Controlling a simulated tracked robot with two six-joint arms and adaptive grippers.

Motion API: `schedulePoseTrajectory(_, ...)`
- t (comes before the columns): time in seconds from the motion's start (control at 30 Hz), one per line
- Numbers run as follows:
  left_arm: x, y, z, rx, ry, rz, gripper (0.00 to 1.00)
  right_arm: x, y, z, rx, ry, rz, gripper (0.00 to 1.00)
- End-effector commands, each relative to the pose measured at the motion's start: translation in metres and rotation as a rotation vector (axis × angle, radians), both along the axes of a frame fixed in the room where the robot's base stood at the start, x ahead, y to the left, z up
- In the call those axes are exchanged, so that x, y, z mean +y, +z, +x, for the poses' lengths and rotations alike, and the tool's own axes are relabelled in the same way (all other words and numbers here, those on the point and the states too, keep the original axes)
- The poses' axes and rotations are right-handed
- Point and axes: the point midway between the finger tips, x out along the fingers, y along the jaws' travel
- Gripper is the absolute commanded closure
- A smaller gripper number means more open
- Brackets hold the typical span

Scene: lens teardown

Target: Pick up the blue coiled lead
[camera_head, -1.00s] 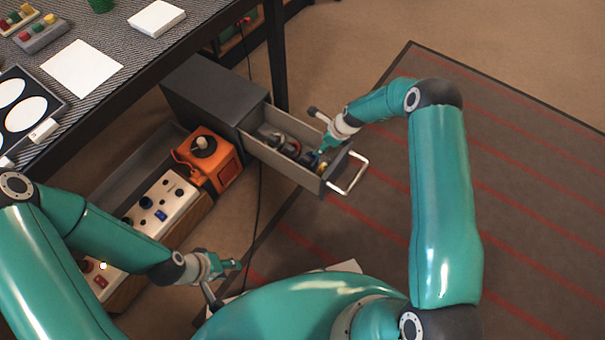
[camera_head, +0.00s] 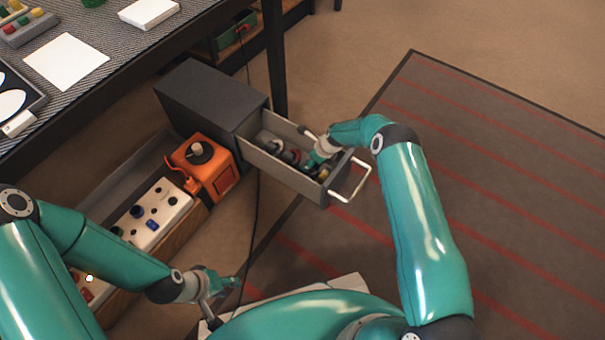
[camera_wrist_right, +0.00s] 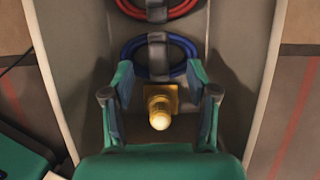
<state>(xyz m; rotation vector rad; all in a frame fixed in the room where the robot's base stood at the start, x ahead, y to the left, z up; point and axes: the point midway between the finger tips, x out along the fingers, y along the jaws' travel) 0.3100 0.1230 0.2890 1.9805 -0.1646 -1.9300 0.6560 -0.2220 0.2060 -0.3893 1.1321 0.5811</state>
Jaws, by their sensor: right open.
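The blue coiled lead (camera_wrist_right: 184,46) lies in the open drawer, bound by a grey strap, in the right wrist view. My right gripper (camera_wrist_right: 161,72) is open, with its fingertips at the left and right of the coil's near part; I cannot tell whether they touch it. In the head view my right gripper (camera_head: 312,161) reaches down into the drawer (camera_head: 283,174) and hides the coil there. My left gripper (camera_head: 222,284) is low in the head view, away from the drawer; its jaw opening is unclear.
A red coiled lead (camera_wrist_right: 190,8) lies just beyond the blue one. A brass bulb holder (camera_wrist_right: 160,110) sits between my right fingers, nearer the palm. The drawer walls are close on both sides. An orange box (camera_head: 217,178) stands left of the drawer.

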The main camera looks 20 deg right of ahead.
Motion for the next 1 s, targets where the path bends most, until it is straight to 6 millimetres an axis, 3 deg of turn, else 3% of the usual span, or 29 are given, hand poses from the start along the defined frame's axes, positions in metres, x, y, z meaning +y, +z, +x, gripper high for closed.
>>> schedulePoseTrajectory(0.1, 0.0, -0.017, 0.0, 0.0, 0.0, 0.0, 0.6, 0.005, -0.024, 0.002, 0.002, 0.001, 0.001, 0.42)
schedulePoseTrajectory(0.23, 0.0, -0.027, 0.0, 0.0, 0.0, 0.0, 0.6, 0.009, -0.039, 0.007, 0.001, 0.0, 0.001, 0.42)
schedulePoseTrajectory(0.57, 0.0, -0.028, 0.0, 0.0, 0.0, 0.0, 0.6, 0.012, -0.043, 0.01, 0.002, 0.001, 0.001, 0.42)
schedulePoseTrajectory(0.93, 0.0, -0.028, 0.0, 0.0, 0.0, 0.0, 0.6, 0.012, -0.044, 0.009, 0.003, 0.002, 0.001, 1.0)
schedulePoseTrajectory(1.0, 0.0, -0.029, 0.0, 0.0, 0.0, 0.0, 0.6, 0.012, -0.044, 0.009, 0.003, 0.002, 0.001, 1.0)
